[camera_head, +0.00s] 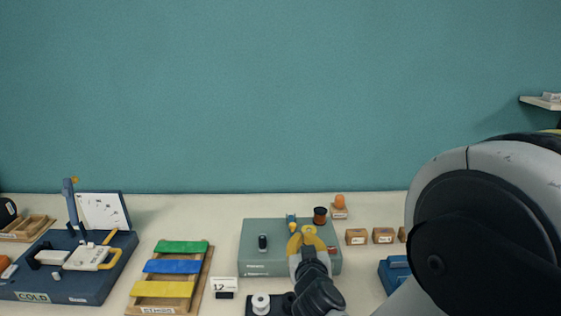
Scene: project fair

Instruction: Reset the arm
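My arm fills the right side of the head view, with its large grey and black link in front. The arm's far end reaches over the green-grey box (262,264) on the table. My gripper (302,238), with yellow parts at its tip, is seen from behind above this box. It is small and partly hidden by my wrist, so I cannot tell whether its fingers are open or hold anything. A small blue and yellow piece (291,221) and a dark reddish spool (320,215) are just beyond the gripper.
The blue COLD board (90,290) and a rack with green, blue and yellow bars (172,267) are at left. A white spool (261,303) stands near the front. Small wooden boxes (383,236) and a blue box (394,272) are at right. The teal wall (250,100) is behind.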

